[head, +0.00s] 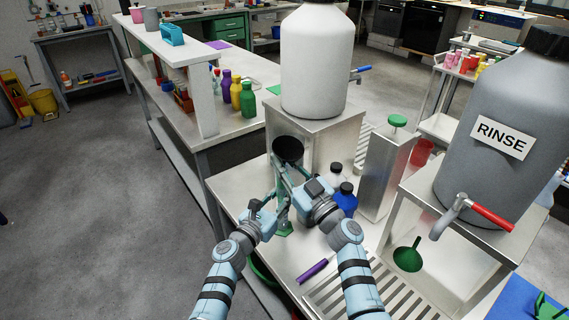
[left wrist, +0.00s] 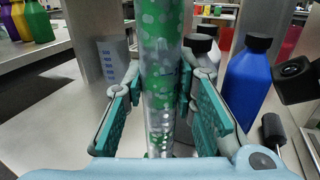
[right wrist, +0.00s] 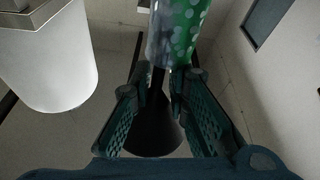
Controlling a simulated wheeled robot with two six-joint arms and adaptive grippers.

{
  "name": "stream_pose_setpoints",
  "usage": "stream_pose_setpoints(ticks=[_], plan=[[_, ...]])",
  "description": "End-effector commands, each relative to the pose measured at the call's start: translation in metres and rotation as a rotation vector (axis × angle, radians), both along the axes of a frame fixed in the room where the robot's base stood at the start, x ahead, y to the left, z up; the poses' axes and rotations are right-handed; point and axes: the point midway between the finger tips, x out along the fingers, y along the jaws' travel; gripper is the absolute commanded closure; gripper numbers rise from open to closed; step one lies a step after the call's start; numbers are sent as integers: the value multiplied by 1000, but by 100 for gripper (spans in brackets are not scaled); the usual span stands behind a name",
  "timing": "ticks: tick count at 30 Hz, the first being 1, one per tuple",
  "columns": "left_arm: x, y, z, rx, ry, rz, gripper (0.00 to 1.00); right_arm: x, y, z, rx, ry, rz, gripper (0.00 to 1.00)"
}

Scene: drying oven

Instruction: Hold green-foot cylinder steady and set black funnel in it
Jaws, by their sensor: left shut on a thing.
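The clear cylinder with green dots stands between the fingers of my left gripper (left wrist: 160,115), which is shut on it. Its green foot (head: 284,230) is on the steel bench top. The black funnel (head: 288,150) is at the cylinder's top, wide mouth up. The right wrist view shows the scene inverted, with the funnel (right wrist: 152,128) and its narrow stem meeting the cylinder's end (right wrist: 172,45). How deep the stem sits is unclear. My right gripper (right wrist: 158,95) is around the funnel, its fingers apart with gaps beside the cone.
A steel stand with a large white bottle (head: 316,65) is right behind the funnel. A blue bottle (head: 345,200) and a white bottle stand close to the right. A purple marker-like object (head: 313,271) lies in front. A grey RINSE tank (head: 495,140) stands at right.

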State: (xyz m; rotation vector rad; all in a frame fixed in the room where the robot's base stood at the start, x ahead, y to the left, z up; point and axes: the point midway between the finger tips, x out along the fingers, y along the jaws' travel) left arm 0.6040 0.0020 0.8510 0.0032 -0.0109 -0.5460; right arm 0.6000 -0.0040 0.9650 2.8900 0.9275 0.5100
Motion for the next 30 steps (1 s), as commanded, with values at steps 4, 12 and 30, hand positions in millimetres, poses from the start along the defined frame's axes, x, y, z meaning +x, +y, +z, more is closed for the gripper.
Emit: stream_pose_setpoints(ticks=[4,12,30], plan=[[0,-5,5,-9,-10,-10,100,-13,-7,-29,-24,41,-4,67],[0,-2,2,-5,-5,-5,100,-71,-48,-32,-15,11,-4,67],[-1,-1,-5,5,8,-2,100,-102,-69,-30,-2,-11,0,67]])
